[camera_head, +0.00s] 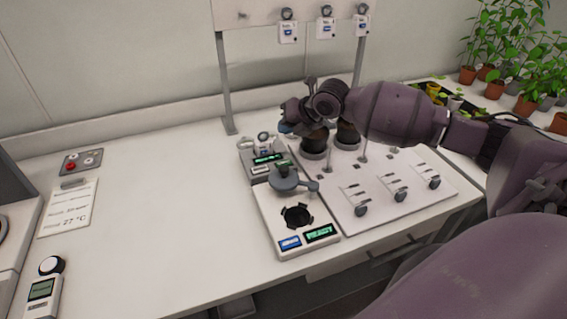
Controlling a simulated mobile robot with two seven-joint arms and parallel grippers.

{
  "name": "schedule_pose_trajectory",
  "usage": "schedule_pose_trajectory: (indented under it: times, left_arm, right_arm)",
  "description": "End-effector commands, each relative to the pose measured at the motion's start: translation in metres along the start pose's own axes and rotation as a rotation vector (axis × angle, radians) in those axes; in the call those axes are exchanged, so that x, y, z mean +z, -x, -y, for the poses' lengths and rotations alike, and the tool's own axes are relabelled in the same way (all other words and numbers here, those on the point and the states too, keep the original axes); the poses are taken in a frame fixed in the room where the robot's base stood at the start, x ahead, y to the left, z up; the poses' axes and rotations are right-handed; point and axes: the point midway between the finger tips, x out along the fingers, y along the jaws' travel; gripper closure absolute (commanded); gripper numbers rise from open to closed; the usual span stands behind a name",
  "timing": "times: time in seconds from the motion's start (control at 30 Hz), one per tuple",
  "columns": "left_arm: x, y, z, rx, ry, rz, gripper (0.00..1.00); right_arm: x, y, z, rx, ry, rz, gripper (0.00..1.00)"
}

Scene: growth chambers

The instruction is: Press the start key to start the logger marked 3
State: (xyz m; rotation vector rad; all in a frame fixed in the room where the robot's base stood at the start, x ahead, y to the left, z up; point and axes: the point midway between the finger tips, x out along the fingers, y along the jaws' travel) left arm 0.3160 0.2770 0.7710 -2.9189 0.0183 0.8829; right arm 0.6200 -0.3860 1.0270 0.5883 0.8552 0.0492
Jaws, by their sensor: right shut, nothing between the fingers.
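Three small white loggers with blue screens hang on the rail at the back: a left one (288,31), a middle one (326,27) and a right one (362,24). Their numbers are too small to read. A grey unit with a green display (268,158) stands mid-bench, with a small white device (264,142) on it. I cannot make out which key is the start key. My right gripper (287,127) is shut and empty, just right of that unit and above the dark pots, its fingertips partly hidden. My left gripper is not in view.
A white device with a black round socket (297,216) stands in front, beside a white board (378,190) with several clips. Dark pots (315,145) stand under my right wrist. A red-button box (82,161), card (68,208) and meter (42,289) are left. The left-middle bench is clear.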

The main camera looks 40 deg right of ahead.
Motion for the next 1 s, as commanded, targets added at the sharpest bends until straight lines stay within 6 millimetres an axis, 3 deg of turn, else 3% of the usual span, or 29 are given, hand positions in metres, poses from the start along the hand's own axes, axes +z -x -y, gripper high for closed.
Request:
schedule_pose_trajectory:
  times: [0.43,0.7,1.0]
  left_arm:
    - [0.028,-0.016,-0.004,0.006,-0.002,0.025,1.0]
    - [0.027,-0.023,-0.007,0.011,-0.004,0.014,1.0]
    - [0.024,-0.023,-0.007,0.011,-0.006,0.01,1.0]
  right_arm:
    - [-0.027,-0.036,0.026,-0.003,-0.003,-0.006,1.0]
    - [-0.04,-0.055,0.04,-0.002,-0.001,-0.004,1.0]
    - [-0.042,-0.058,0.042,0.0,0.0,0.0,1.0]
